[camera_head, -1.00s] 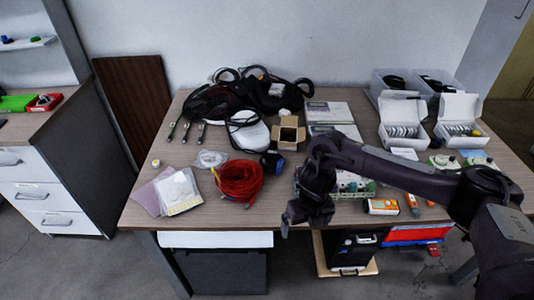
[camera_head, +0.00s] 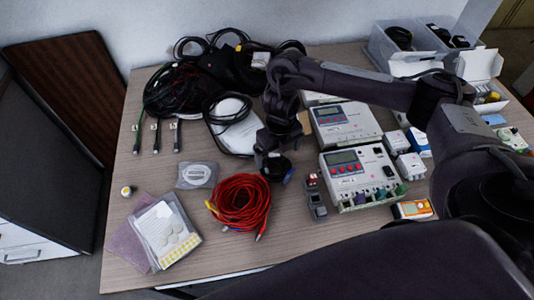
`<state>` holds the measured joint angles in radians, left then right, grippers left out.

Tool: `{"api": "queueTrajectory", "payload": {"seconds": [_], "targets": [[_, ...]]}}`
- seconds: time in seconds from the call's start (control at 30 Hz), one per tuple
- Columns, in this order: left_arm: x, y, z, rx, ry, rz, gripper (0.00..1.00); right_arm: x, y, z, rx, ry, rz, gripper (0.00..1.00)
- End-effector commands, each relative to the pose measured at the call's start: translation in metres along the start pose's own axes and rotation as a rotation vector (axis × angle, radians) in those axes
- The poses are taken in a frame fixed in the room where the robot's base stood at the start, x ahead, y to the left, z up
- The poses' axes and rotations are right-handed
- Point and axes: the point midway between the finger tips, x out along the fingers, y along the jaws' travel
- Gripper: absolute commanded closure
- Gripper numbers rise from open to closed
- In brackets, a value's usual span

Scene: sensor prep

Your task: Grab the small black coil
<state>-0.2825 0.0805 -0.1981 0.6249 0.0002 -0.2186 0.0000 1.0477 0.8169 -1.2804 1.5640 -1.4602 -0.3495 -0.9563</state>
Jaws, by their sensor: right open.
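A small black coil (camera_head: 277,169) lies on the table just right of the red cable coil, with a blue part at its lower right. My right gripper (camera_head: 266,155) points down right at the black coil and covers its upper left part. The jaws are open, and the picture does not clearly show whether they touch the coil. My left gripper is not in view.
A red cable coil (camera_head: 240,203) lies just left of the gripper. A grey meter box (camera_head: 362,175) and a small dark device (camera_head: 315,197) stand to the right. Black cables (camera_head: 172,92) fill the back left.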

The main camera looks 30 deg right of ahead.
Motion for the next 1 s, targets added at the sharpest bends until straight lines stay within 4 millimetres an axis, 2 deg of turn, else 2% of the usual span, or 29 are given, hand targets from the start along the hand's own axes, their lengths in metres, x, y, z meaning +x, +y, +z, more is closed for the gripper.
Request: {"api": "queueTrajectory", "payload": {"seconds": [0.03,0.1,0.23,0.53,0.7,0.83,0.87,1.0], "targets": [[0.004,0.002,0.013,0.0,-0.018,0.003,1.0,0.008,0.001,-0.001,0.001,0.003,0.001,0.0],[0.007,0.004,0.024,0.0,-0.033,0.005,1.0,0.017,0.001,-0.001,0.001,0.005,0.002,0.0],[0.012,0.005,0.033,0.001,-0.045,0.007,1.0,0.031,0.002,0.0,0.002,0.004,0.002,0.0],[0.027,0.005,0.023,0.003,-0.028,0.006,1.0,0.072,0.004,0.004,0.002,0.004,0.002,0.0],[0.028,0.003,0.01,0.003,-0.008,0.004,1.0,0.076,0.003,0.005,0.001,0.001,0.001,0.0],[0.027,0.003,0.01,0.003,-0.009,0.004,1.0,0.075,0.003,0.005,0.0,0.001,0.0,0.0],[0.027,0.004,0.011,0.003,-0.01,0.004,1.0,0.075,0.003,0.005,0.0,0.001,0.0,0.01],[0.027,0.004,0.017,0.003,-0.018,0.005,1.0,0.075,0.003,0.005,0.001,0.001,0.001,0.2]]}}
